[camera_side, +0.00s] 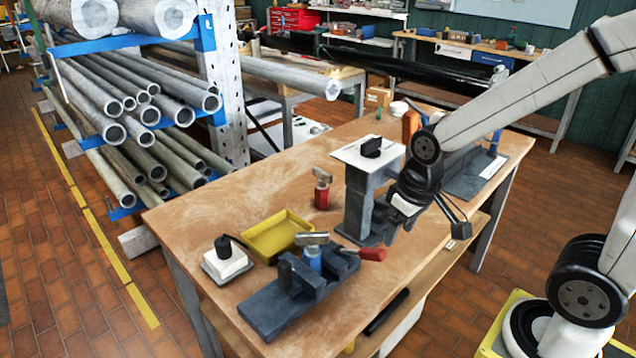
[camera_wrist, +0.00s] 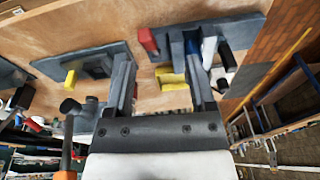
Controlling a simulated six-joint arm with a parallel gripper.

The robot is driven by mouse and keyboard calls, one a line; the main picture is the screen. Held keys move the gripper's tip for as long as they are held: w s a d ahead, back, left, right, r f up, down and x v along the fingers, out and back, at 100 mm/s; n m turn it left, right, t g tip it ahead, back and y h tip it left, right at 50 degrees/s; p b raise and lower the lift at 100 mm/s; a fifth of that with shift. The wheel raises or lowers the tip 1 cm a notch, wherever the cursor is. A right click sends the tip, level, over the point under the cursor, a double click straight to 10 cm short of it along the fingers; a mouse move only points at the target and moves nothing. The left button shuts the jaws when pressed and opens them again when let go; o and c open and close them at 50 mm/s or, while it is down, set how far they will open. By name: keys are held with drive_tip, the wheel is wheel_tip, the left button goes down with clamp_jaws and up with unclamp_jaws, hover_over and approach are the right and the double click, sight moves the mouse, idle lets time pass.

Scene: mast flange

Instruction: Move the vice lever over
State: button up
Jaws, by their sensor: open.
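The vice (camera_side: 285,300) is a dark grey block with upright jaws on a flat base, near the front of the bench. A blue cylinder (camera_side: 313,258) with a grey top stands between its jaws. The lever's red grip (camera_side: 372,254) sticks out on the vice's right side; in the wrist view the red grip (camera_wrist: 148,40) shows ahead of my fingers, between their lines. My gripper (camera_side: 388,222) is above the bench, to the upper right of the lever and apart from it. Its two fingers (camera_wrist: 158,60) are open with nothing between them. The fingertips are hard to make out in the side view.
A grey post with a white top plate (camera_side: 358,152) stands close beside my gripper. A yellow tray (camera_side: 277,236), a red piece with a grey head (camera_side: 322,190) and a white block with a black knob (camera_side: 226,262) stand around the vice. Bench right of the lever is clear.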

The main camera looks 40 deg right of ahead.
drive_tip(key=w+d+m+t+y, duration=0.35)
drive_tip(key=d+m+y, duration=0.6)
drive_tip(key=y, duration=0.45)
approach(372, 254)
drive_tip(key=shift+w+a+f+n, duration=0.2)
drive_tip(key=shift+w+f, duration=0.2)
drive_tip(key=shift+f, duration=0.15)
drive_tip(key=shift+w+a+f+n, duration=0.1)
drive_tip(key=shift+w+a+f, duration=0.05)
drive_tip(key=shift+w+f, duration=0.35)
drive_tip(key=shift+a+f, duration=0.1)
drive_tip(key=shift+x, duration=3.8)
drive_tip(key=shift+s, duration=0.1)
